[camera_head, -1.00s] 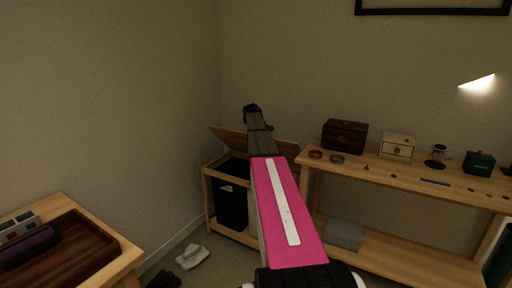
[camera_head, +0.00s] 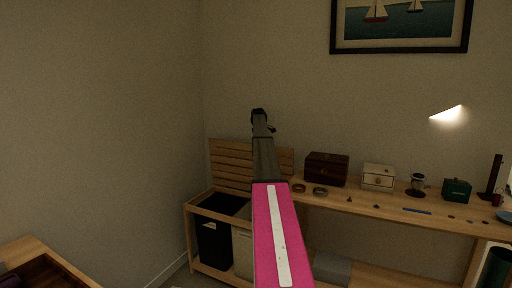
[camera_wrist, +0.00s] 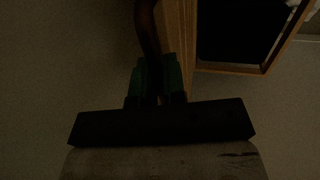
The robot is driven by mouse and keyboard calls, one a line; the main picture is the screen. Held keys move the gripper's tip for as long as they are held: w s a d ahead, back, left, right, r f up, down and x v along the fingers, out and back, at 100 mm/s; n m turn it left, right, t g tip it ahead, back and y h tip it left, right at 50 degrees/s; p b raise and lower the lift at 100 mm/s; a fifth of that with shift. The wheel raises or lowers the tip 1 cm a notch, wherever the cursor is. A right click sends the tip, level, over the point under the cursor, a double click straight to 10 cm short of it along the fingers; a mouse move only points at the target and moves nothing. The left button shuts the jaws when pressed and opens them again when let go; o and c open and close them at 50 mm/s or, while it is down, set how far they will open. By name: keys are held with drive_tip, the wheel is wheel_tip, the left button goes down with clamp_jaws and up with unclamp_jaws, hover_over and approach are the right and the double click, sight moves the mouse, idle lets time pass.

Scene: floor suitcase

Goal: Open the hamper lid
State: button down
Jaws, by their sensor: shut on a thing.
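The hamper (camera_head: 217,212) is a wooden frame holding a black bag (camera_head: 212,245) and a pale bag (camera_head: 243,252). Its slatted wooden lid (camera_head: 231,161) stands raised, near upright, at the back by the wall. My arm covers part of the lid and the hamper in the head view. In the wrist view my gripper (camera_wrist: 158,80) has green fingers shut on a dark brown strap (camera_wrist: 148,28) beside the lid's wooden edge (camera_wrist: 180,38). The fingertips are dim, and I cannot make them out in the head view.
A wooden shelf table (camera_head: 375,207) stands right of the hamper, with a dark brown box (camera_head: 326,168), a white drawer box (camera_head: 378,177) and small items. A wooden table corner (camera_head: 40,256) is at lower left. A framed picture (camera_head: 400,46) hangs on the wall.

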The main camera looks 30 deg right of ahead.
drive_tip(key=w+d, duration=0.1)
drive_tip(key=d, duration=0.1)
drive_tip(key=w+d, duration=0.1)
drive_tip(key=w, duration=0.1)
drive_tip(key=shift+d, duration=0.4)
drive_tip(key=c, duration=1.2)
unclamp_jaws()
drive_tip(key=shift+r, duration=0.15)
drive_tip(key=v, duration=1)
drive_tip(key=shift+s+a+r, duration=0.15)
drive_tip(key=shift+r, duration=0.15)
